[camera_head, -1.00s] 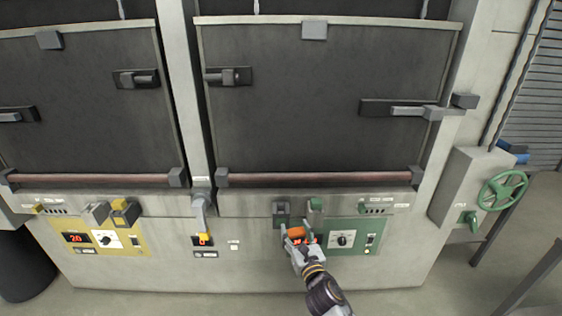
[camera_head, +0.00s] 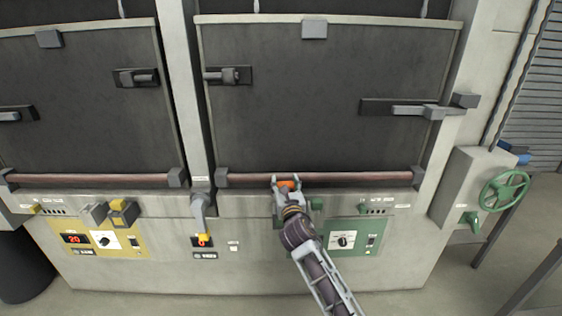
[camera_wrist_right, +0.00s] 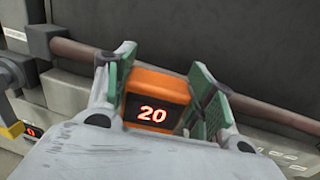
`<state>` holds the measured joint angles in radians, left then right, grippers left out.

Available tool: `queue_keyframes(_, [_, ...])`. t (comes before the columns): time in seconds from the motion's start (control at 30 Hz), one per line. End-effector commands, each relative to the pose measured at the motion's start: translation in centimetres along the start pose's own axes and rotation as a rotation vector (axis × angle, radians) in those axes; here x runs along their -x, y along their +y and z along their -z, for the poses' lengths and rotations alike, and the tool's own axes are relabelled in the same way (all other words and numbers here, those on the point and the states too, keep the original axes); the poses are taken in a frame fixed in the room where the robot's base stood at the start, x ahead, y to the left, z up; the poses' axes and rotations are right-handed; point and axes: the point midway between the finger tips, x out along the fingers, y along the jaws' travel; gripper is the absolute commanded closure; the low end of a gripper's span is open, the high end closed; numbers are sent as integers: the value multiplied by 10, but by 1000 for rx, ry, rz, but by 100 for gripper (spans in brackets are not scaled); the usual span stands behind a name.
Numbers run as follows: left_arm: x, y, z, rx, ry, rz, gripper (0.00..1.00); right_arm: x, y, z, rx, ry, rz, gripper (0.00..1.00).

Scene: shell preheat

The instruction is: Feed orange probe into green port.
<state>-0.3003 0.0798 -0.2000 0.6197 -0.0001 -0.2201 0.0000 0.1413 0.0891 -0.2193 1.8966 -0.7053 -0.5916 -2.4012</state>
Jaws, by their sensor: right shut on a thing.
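My right gripper (camera_head: 287,181) is shut on the orange probe (camera_head: 287,184), a boxy piece that shows a red "20" in the right wrist view (camera_wrist_right: 155,108). Green pads (camera_wrist_right: 203,95) line the fingers on both sides of it. The gripper and probe are in front of the lower edge of the right door, by the reddish bar. The green panel (camera_head: 372,238) is below and to the right. A small green fitting (camera_head: 316,203) shows at its top, just right of my wrist. The green port cannot be made out for certain; my arm covers part of that panel. My left gripper is not in view.
A reddish bar (camera_head: 345,180) runs along the right door's bottom. A grey lever with a yellow tip (camera_head: 200,215) stands left of my arm. A yellow panel (camera_head: 100,240) is at the left, and a green handwheel (camera_head: 503,190) at the right.

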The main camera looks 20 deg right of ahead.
Motion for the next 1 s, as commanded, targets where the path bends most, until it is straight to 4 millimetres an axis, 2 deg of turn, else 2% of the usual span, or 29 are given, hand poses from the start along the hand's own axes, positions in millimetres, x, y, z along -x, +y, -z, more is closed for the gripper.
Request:
queue_keyframes(0.53, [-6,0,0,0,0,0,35,-50,7,-56,4,10,89,73])
queue_keyframes(0.7, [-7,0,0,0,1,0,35,-58,7,-64,7,14,109,73])
queue_keyframes(1.0, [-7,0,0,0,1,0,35,-59,7,-66,8,16,115,73])
